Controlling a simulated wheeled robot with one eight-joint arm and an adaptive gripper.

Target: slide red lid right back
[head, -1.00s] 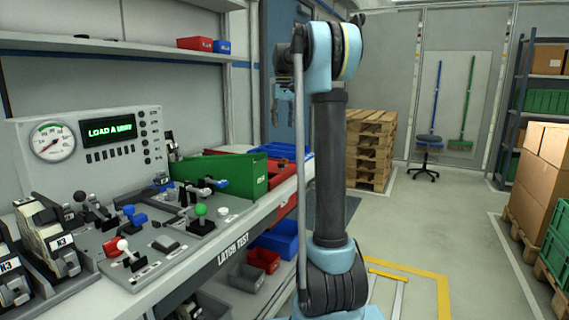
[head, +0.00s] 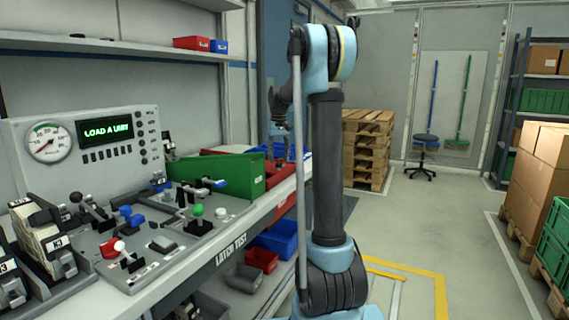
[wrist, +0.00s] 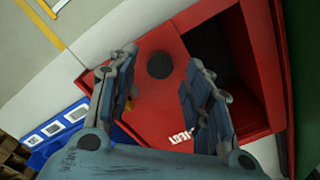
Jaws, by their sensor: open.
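The red lid (wrist: 150,97) is a flat red plate with a round dark knob (wrist: 160,65) and a white label. It lies on a red box (wrist: 262,60) and leaves a dark opening uncovered to its right in the wrist view. My gripper (wrist: 161,60) is open and empty, with its two fingers above the lid on either side of the knob; I cannot tell the height gap.
A green bin (head: 230,176) stands beside the red box, and it also edges the wrist view (wrist: 306,70). A blue bin (wrist: 62,135) lies on the other side. Levers and a gauge panel (head: 90,138) fill the bench's left.

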